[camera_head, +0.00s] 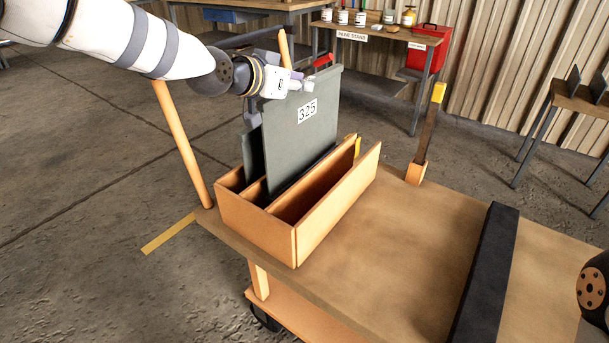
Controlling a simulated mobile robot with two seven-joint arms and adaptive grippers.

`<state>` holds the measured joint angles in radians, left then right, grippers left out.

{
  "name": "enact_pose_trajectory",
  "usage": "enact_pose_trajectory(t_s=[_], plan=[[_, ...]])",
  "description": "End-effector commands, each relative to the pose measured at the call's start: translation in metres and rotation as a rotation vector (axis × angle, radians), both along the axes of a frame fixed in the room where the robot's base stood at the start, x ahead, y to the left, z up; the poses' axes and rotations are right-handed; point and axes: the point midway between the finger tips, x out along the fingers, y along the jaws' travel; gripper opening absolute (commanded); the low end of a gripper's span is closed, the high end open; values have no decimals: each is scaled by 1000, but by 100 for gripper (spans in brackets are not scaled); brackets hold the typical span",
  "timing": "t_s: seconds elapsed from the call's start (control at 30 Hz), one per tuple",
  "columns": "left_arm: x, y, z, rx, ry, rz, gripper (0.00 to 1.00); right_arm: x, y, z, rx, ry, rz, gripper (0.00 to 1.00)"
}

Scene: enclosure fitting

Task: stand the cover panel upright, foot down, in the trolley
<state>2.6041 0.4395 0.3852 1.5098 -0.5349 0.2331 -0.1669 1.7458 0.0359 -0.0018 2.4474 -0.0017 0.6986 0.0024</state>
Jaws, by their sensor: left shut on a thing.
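The grey cover panel (305,138), with a white label reading 325, is upright in the head view. Its lower end is down inside the wooden slotted box (262,228) on the trolley (400,235). Its bottom edge is hidden by the box walls, so I cannot tell whether it touches the floor of the slot. My left gripper (288,85) is shut on the panel near its top left edge. A second dark panel (254,155) stands in the slot to its left. The slot to its right looks empty. My right gripper is not in view.
A long black bar (486,270) lies across the trolley top, right of the box. Wooden posts (181,145) rise at the trolley's corners. The paint stand (385,36) and a red toolbox (428,47) are behind. The trolley top between box and bar is clear.

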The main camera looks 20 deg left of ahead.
Motion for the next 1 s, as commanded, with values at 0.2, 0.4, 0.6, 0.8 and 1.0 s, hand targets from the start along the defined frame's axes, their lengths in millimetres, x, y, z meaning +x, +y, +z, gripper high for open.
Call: enact_pose_trajectory(t_s=[0.2, 0.4, 0.6, 0.8, 1.0], plan=[[0, 0, -40, -2, -3, 0, 0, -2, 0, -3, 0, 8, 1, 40], [1, 0, -58, -1, -5, 1, 0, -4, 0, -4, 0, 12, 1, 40], [1, 0, -87, 0, -5, 1, 0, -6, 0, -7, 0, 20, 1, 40], [1, 0, -85, -1, -7, 1, 0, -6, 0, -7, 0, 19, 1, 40], [-1, 0, -91, 1, 2, 0, 35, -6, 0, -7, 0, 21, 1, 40]])
